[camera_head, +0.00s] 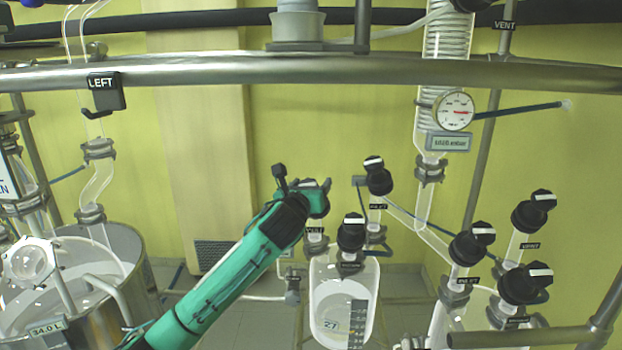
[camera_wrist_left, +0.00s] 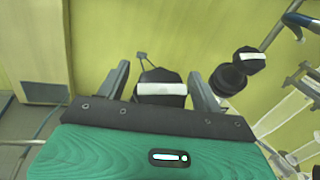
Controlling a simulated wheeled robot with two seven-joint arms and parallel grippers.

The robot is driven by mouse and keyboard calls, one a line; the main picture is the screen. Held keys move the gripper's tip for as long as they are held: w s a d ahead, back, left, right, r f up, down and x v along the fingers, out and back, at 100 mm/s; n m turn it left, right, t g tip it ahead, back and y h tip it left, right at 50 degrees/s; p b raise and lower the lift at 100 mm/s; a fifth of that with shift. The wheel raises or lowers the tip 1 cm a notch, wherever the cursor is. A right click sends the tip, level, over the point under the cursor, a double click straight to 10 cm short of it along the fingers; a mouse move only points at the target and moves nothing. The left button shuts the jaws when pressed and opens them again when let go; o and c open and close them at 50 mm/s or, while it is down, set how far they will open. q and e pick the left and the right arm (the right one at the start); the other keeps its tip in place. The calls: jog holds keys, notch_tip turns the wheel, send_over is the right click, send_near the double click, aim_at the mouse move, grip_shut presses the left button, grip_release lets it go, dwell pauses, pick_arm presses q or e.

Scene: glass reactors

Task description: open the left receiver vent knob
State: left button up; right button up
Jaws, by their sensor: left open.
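My left gripper (camera_head: 317,203) is above the left glass receiver (camera_head: 343,290), over a knob on its back left side that its hand mostly hides in the head view. In the left wrist view a black knob with a white bar (camera_wrist_left: 161,90) lies between the two open fingers (camera_wrist_left: 159,74), with a gap on each side. The bar runs crosswise, from finger to finger. Two more black knobs on this receiver show to the right, one in front (camera_head: 351,234) and one behind (camera_head: 377,180). The small labels below the knobs are hard to read. My right gripper is not seen.
The right receiver's black knobs, inlet (camera_head: 472,244), vent (camera_head: 534,211) and a front one (camera_head: 525,284), stand at the right. A steel rail (camera_head: 220,72) crosses above. A steel vessel (camera_head: 135,262) stands at the left. Another knob (camera_wrist_left: 238,70) is close to the right finger.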

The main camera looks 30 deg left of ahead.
pick_arm(q)
jog(key=shift+w+a, duration=0.1)
jog(key=shift+w, duration=0.2)
jog(key=c, duration=1)
jog(key=shift+n+y, duration=0.4)
jog(key=shift+n, duration=0.1)
